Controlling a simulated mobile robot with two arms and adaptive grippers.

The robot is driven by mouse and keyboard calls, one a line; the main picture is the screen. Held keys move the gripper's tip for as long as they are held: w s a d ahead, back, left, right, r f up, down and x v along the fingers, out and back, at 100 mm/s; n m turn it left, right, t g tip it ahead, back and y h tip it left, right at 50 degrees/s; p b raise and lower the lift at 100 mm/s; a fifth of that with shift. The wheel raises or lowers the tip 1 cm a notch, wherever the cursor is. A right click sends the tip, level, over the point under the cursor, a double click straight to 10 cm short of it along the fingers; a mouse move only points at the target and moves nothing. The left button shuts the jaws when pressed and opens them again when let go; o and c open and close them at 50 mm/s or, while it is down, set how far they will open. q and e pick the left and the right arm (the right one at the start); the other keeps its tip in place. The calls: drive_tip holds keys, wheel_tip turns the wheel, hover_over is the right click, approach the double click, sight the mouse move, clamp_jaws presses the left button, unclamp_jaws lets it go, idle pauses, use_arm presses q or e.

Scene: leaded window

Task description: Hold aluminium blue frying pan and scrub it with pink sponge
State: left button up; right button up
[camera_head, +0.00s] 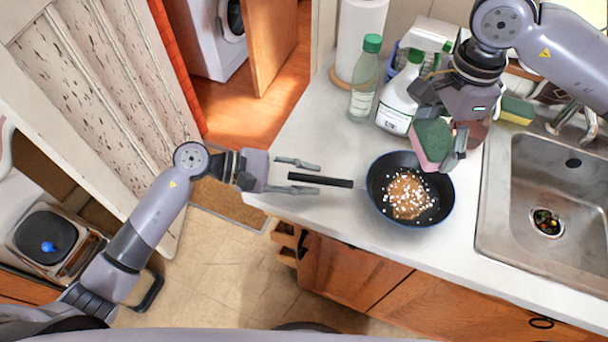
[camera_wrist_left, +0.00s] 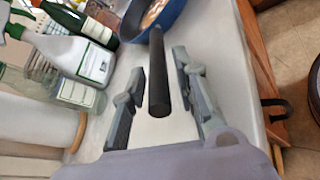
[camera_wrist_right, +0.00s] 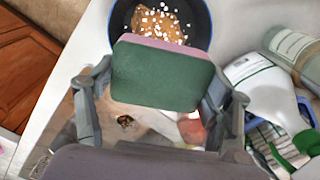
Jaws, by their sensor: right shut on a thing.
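A blue frying pan (camera_head: 433,208) with a black handle (camera_head: 320,180) sits on the counter, handle pointing left. Its inside holds a brown patch and white bits. My left gripper (camera_head: 297,176) is open, its fingers on either side of the handle's end line; the left wrist view shows the handle (camera_wrist_left: 158,80) between the fingers (camera_wrist_left: 158,92), apparently not gripped. My right gripper (camera_head: 440,148) is shut on a pink sponge with a green scrub side (camera_head: 433,140), held above the pan's upper right edge. The sponge also shows in the right wrist view (camera_wrist_right: 160,75).
A green-capped bottle (camera_head: 364,85), white spray bottles (camera_head: 399,97) and a paper roll (camera_head: 360,35) stand behind the pan. A steel sink (camera_head: 560,200) is to the right. Another sponge (camera_head: 517,109) lies behind the sink. The counter in front of the bottles is clear.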

sight(406, 194)
use_arm(q)
clamp_jaws()
idle(1.4)
use_arm(e)
wheel_tip(406, 194, down, 15)
drive_tip(key=shift+r, duration=0.2)
idle(0.5)
